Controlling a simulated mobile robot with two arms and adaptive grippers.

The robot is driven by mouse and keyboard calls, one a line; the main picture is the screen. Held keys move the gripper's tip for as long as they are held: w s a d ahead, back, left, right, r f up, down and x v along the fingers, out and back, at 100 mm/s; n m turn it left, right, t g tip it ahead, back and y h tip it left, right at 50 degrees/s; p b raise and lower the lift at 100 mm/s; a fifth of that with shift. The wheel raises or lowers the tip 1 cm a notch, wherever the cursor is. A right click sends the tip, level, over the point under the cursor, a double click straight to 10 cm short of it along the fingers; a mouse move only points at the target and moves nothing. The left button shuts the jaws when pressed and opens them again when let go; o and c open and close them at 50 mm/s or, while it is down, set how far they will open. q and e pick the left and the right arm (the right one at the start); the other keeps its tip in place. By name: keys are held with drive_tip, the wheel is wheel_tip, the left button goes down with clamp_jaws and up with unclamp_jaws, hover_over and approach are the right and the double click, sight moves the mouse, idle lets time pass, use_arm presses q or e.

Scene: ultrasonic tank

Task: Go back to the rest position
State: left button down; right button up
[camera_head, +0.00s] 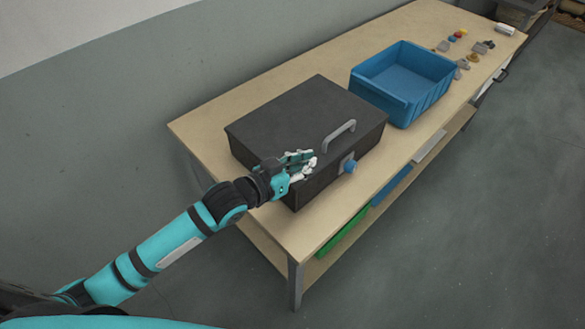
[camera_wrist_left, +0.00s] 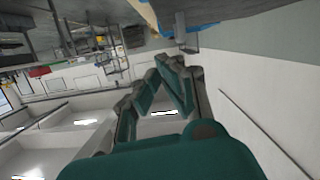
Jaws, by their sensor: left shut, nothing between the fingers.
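My left gripper (camera_head: 300,164) is shut and empty. In the head view it is in front of the near left side of a closed black box with a grey handle, the ultrasonic tank (camera_head: 300,110). I cannot tell whether the gripper touches the box. A blue knob (camera_head: 350,166) sits on the box's front, just right of the gripper. The left wrist view shows the fingers (camera_wrist_left: 165,75) with nothing between them. My right gripper is in neither view.
The tank stands on a wooden workbench (camera_head: 215,118). A blue open bin (camera_head: 405,80) stands beyond it, with several small parts (camera_head: 457,36) farther back. Green (camera_head: 343,232) and blue items lie on the lower shelf. The grey floor (camera_head: 480,220) at right is clear.

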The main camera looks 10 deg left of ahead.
use_arm(q)
drive_tip(key=s+a+f+n+g+y, duration=0.1)
drive_tip(key=s+a+f+g+y, duration=0.25)
drive_tip(key=s, duration=0.55)
drive_tip(key=s+a+f+n+g+y, duration=0.25)
drive_tip(key=s+a+f, duration=0.25)
drive_tip(key=s, duration=0.4)
drive_tip(key=s+a+f+n+g+y, duration=0.1)
drive_tip(key=s+a+f+g+y, duration=0.25)
drive_tip(key=s, duration=0.55)
wheel_tip(320, 180, down, 25)
drive_tip(key=s+a+f+m+g, duration=0.1)
drive_tip(key=s+a+f+g, duration=0.1)
drive_tip(key=s+f, duration=1.5)
drive_tip(key=shift+s+a+f+h+b, duration=0.25)
drive_tip(key=shift+a+h+b, duration=0.1)
drive_tip(key=shift+a, duration=0.2)
